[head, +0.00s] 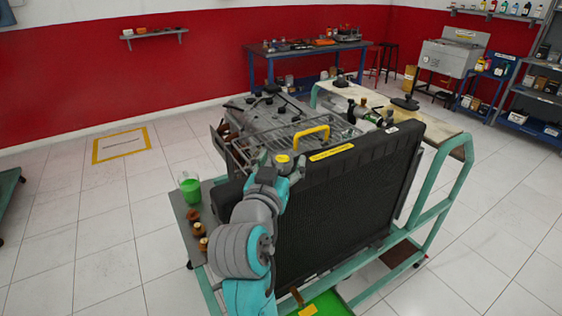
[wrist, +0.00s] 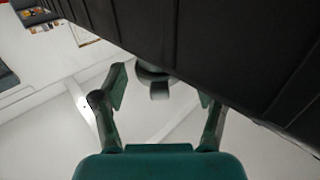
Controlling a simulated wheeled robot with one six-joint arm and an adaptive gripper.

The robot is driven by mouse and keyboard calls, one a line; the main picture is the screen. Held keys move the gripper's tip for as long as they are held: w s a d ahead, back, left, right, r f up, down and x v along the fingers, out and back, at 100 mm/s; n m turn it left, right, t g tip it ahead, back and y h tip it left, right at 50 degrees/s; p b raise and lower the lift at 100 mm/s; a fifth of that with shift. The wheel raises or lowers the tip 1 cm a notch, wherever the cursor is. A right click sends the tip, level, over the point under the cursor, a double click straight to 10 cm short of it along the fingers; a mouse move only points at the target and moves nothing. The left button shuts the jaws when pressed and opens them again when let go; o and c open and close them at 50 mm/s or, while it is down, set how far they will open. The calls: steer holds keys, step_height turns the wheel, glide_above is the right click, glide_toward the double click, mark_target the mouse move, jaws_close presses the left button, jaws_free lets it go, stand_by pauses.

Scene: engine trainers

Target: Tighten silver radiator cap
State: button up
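My gripper (wrist: 161,84) is open in the wrist view, its two green fingers wide apart. A grey round part with a small tab (wrist: 158,88), which looks like the silver radiator cap, shows between and beyond the fingertips; neither finger visibly touches it. It is partly covered by the dark radiator edge (wrist: 190,45). In the head view, the big black radiator (head: 340,200) stands upright at the front of the engine trainer. My arm reaches up to its top left corner, and the cap cannot be made out there.
The teal trainer frame (head: 445,206) surrounds the radiator. A cup of green liquid (head: 190,188) and several brown-orange parts (head: 199,230) stand on the left ledge. A yellow handle (head: 311,134) lies behind the radiator top. A green tray (head: 328,304) is low in front.

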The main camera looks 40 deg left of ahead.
steer(key=v, duration=1.2)
steer(key=shift+o, duration=0.3)
